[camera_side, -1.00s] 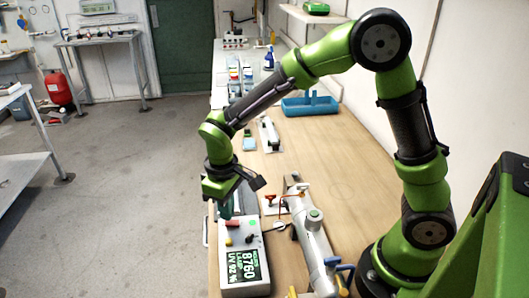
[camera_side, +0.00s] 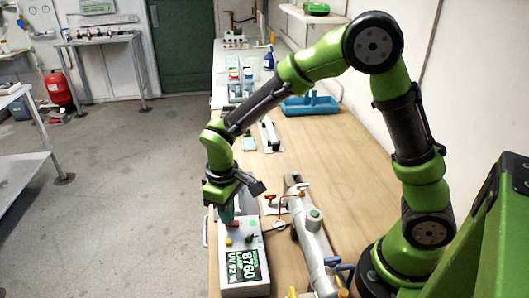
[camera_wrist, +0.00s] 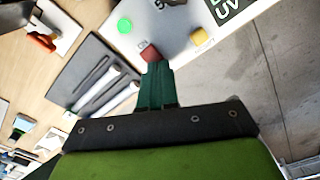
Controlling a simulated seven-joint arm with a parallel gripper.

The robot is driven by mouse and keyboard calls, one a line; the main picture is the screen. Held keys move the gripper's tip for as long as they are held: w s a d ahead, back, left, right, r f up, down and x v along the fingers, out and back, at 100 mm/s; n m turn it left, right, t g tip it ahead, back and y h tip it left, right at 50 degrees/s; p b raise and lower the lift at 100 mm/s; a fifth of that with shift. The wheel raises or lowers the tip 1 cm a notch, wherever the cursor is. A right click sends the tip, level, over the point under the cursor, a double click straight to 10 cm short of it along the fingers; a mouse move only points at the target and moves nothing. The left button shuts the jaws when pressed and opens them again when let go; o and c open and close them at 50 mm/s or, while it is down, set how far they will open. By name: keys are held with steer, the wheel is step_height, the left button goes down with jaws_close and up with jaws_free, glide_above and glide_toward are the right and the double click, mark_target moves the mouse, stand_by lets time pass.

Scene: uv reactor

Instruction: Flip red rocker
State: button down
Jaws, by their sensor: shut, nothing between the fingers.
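The red rocker (camera_wrist: 150,52) is a small red block on the light grey face of the control box (camera_wrist: 178,22) in the wrist view. My gripper (camera_wrist: 157,65) is shut and empty, with its dark green fingertips right at the rocker's near edge. I cannot tell whether they touch it. In the side view my gripper (camera_side: 227,222) points down at the far end of the control box (camera_side: 256,228), and its fingers mostly hide the rocker there.
A round green button (camera_wrist: 124,25) and a yellow knob (camera_wrist: 199,37) flank the rocker. A lit green display (camera_side: 243,266) fills the box's near end. A grey metal cylinder (camera_side: 316,240) with fittings lies to the right.

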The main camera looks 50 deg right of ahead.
steer(key=shift+f, duration=0.2)
steer(key=shift+r, duration=3.55)
steer(key=shift+s+f+m, duration=0.3)
steer(key=shift+s+f, duration=0.05)
steer(key=shift+s, duration=0.15)
steer(key=s+d+r+m+t+y, duration=0.2)
steer(key=s+d+r+m+t, duration=0.4)
steer(key=s+r, duration=0.6)
steer(key=shift+s+d+t, duration=0.35)
steer(key=shift+d+t, duration=0.25)
steer(key=shift+d, duration=0.55)
